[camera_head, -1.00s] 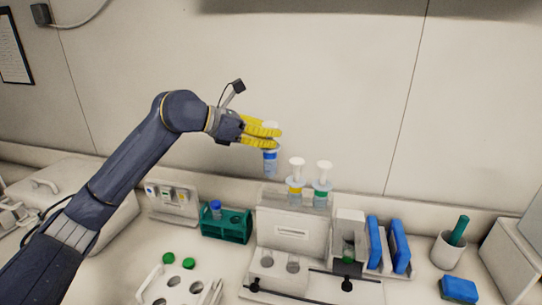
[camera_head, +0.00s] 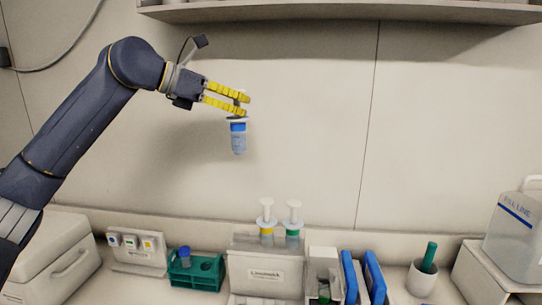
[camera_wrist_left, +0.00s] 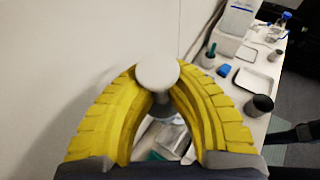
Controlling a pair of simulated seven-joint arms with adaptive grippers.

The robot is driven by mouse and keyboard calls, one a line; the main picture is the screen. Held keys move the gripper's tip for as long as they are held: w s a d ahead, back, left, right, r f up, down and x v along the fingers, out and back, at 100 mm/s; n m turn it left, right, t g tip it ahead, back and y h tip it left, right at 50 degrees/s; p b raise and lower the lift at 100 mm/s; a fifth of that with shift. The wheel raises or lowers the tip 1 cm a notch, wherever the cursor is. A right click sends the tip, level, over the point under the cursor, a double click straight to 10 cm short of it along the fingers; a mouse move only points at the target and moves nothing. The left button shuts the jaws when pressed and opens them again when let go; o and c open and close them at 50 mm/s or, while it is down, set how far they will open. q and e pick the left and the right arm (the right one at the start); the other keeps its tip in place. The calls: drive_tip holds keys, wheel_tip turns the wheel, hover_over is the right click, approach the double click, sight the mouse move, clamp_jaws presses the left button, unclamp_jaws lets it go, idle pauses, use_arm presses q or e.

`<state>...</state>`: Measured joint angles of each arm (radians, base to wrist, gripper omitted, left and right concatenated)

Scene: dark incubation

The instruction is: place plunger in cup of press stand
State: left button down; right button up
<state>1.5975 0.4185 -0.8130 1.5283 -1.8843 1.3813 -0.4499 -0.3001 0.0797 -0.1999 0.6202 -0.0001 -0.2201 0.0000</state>
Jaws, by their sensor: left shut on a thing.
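My left gripper (camera_head: 240,104) is shut on a plunger (camera_head: 238,138) with a blue band and a clear lower barrel. It hangs upright in the air before the wall. In the left wrist view its white round top (camera_wrist_left: 158,73) sits between the yellow fingers. A pale labelled stand (camera_head: 264,273), apparently the press stand, is below and slightly right on the counter. Two white-topped plungers stand in it, one yellow-banded (camera_head: 266,228) and one green-banded (camera_head: 293,230). The stand's front is cut off by the picture's bottom edge, and I cannot make out an empty cup. My right gripper is not seen.
A green rack (camera_head: 196,272) with a blue-capped tube is left of the stand. Blue upright panels (camera_head: 374,278), a white cup (camera_head: 421,279) with a green rod and a large container (camera_head: 515,235) are to the right. A shelf (camera_head: 340,13) runs overhead. The air around the gripper is free.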

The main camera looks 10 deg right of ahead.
use_arm(q)
drive_tip(key=s+d+f+m+g, duration=0.3)
drive_tip(key=s+d+f, duration=0.1)
drive_tip(key=s+d, duration=0.5)
drive_tip(key=s+d+f+m+g, duration=0.2)
drive_tip(key=s+d+f, duration=0.1)
drive_tip(key=s+d, duration=0.55)
wheel_tip(320, 180, down, 20)
drive_tip(key=shift+s+h, duration=0.3)
drive_tip(key=shift+h, duration=0.1)
drive_tip(key=shift+f, duration=0.1)
drive_tip(key=c, duration=1.4)
unclamp_jaws()
drive_tip(key=shift+c, duration=0.2)
drive_tip(key=v, duration=1.2)
